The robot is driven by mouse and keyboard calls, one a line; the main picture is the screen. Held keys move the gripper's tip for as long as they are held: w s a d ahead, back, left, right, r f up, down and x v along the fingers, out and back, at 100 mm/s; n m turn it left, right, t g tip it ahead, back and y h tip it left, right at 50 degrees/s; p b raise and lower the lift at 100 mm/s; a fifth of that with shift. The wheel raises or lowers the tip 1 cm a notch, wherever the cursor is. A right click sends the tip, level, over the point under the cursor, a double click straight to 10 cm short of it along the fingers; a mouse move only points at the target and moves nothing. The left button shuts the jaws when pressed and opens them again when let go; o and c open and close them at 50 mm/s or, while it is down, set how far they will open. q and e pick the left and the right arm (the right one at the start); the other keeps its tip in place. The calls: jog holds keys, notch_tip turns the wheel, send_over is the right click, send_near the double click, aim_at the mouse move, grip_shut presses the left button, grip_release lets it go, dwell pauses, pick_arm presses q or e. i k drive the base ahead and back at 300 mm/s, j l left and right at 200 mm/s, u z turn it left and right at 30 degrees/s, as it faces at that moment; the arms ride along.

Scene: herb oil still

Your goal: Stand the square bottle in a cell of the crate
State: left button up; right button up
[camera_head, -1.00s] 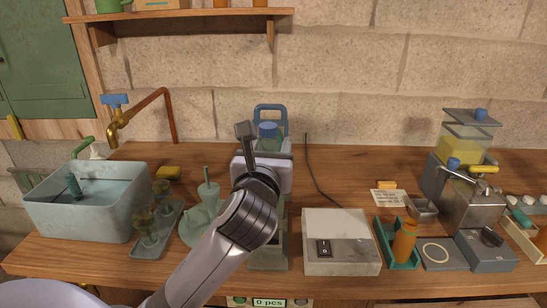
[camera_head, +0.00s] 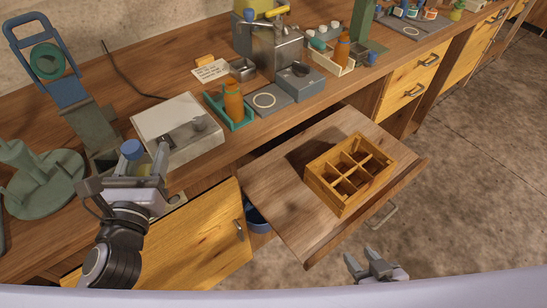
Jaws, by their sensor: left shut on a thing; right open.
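The square bottle shows mainly as a blue cap (camera_head: 131,150) at the left in the head view. My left gripper (camera_head: 143,171) is shut on it, and gripper and arm hide most of its body. The bottle is held in front of the white box on the counter. The wooden crate (camera_head: 333,197), divided into several cells, sits on a pulled-out board to the right. Its visible cells look empty. My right gripper (camera_head: 369,262) is open and empty at the bottom, in front of the board and below the crate.
The pulled-out board (camera_head: 275,180) has bare wood left of the crate. A white box (camera_head: 177,130) and an orange bottle in a green holder (camera_head: 232,112) stand along the counter edge. A yellow cabinet door (camera_head: 205,240) is below. A grey metal machine (camera_head: 275,50) stands farther back.

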aim_at(357, 186)
jog(key=l+z, duration=0.1)
jog(key=z, duration=0.9)
jog(key=i+l, duration=0.15)
jog(key=l, duration=0.2)
jog(key=i+l, duration=0.15)
jog(key=l, duration=0.2)
jog(key=i+l, duration=0.2)
jog(key=l+z, duration=0.05)
jog(key=l, duration=0.05)
